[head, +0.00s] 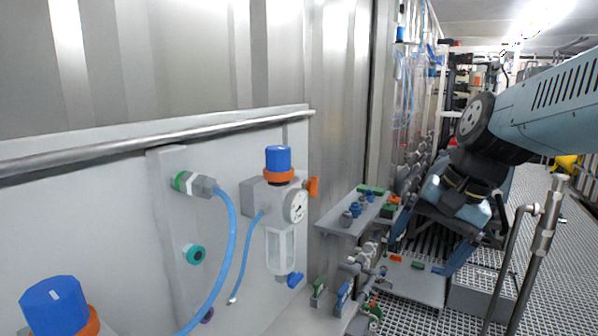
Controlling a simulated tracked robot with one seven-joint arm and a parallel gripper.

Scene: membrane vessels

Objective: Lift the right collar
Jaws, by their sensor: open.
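Two blue knobs show in the head view, each with an orange collar under it. The right orange collar (278,175) sits under the right blue knob (278,158), on a wall regulator with a round gauge (297,206) and a clear bowl (281,250). The left orange collar (93,322) is partly cut off under the left blue knob (54,304) at the bottom left. My gripper (421,256) hangs at the right, fingers spread and pointing down. It is open and appears empty, well to the right of the right collar and apart from it.
A blue hose (232,235) curves from a green-ringed fitting (181,181) left of the regulator. A metal rail (150,142) runs above. A grey shelf (340,219) with small fittings lies between regulator and gripper. A metal post (541,240) stands at right on the grated floor.

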